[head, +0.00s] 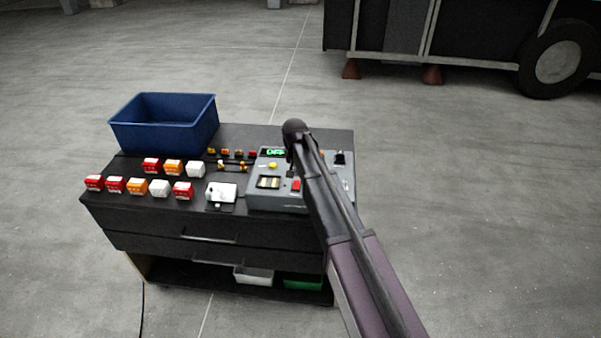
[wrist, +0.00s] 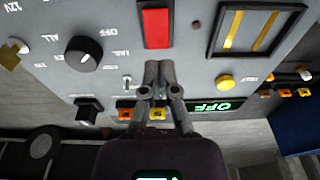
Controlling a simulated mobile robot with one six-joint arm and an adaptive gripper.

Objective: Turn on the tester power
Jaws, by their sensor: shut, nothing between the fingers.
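The tester is a grey box (head: 262,197) on the right of the cart top; its panel (wrist: 110,45) fills much of the wrist view, upside down. A green display (wrist: 209,107) reads OFF. The panel carries a red rectangular switch (wrist: 156,25), a small metal toggle (wrist: 127,83), a black knob (wrist: 82,54), a yellow button (wrist: 225,82) and a window with yellow strips (wrist: 257,30). My gripper (wrist: 158,70) is shut and empty over the panel, its tips between the red switch and the display, beside the toggle. Contact cannot be told. It also shows in the head view (head: 291,170).
A blue bin (head: 165,135) stands at the cart's back left. Several red, orange and white lamp blocks (head: 136,186) and a white switch unit (head: 221,192) lie left of the tester. Trays sit on the lower shelf. A bus (head: 400,30) stands behind; the floor around is clear.

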